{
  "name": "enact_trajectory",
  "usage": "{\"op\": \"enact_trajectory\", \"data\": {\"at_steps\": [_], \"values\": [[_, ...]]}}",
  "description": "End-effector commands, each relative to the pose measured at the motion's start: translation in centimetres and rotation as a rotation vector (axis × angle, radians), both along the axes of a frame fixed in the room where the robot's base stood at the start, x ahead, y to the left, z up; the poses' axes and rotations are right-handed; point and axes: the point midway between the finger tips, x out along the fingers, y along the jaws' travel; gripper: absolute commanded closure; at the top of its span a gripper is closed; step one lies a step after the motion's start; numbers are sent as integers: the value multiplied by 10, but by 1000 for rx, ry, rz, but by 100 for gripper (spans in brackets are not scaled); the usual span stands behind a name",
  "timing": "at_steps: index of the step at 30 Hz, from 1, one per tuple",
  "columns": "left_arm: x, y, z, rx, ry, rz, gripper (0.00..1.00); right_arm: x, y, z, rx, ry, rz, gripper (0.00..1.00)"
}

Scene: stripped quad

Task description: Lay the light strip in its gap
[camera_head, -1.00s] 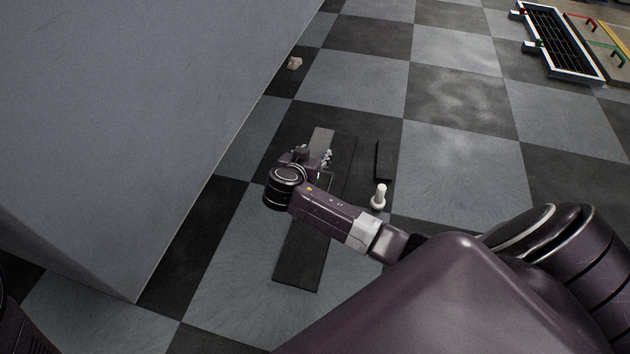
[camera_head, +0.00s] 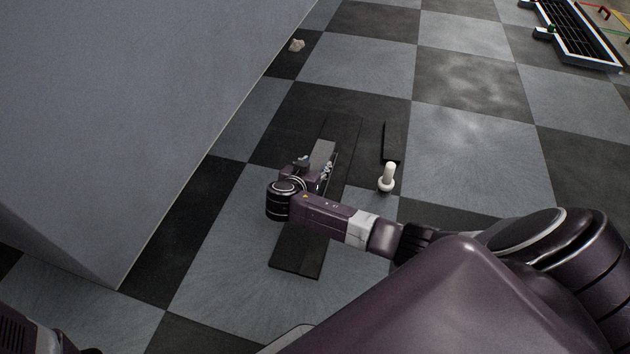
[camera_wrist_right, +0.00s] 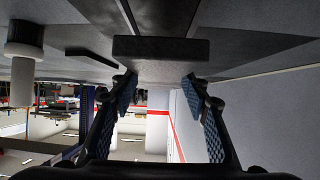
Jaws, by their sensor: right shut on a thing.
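The light strip (camera_head: 322,153) is a pale grey flat piece at my right gripper (camera_head: 318,172) in the head view. My right gripper is shut on it, over a long dark board (camera_head: 298,257) on the floor. The arm hides the board's middle, so I cannot make out the gap or whether the strip touches the board. In the right wrist view, the gripper's blue-padded fingers (camera_wrist_right: 160,92) stand apart, with a dark block-like face (camera_wrist_right: 160,50) just beyond their tips; I cannot tell whether this is the strip's end. My left gripper is out of view.
A white peg (camera_head: 387,178) stands right of the board, with a thin dark bar (camera_head: 392,141) behind it. A large grey block (camera_head: 130,110) fills the left. A small pale lump (camera_head: 297,45) lies near its edge.

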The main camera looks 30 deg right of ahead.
Motion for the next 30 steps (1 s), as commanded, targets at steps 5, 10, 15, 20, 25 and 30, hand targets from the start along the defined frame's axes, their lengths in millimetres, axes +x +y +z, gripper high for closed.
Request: {"op": "enact_trajectory", "data": {"at_steps": [5,10,15,20,25,30], "values": [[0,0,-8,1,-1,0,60,0,0,-10,-1,0,1,85],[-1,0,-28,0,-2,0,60,0,0,-35,-1,0,0,85],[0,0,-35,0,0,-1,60,1,0,-45,0,-3,1,85],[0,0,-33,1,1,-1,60,1,0,-43,0,-2,1,85],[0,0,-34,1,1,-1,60,0,0,-45,0,0,1,51],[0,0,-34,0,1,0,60,0,0,-45,0,0,1,39]]}}
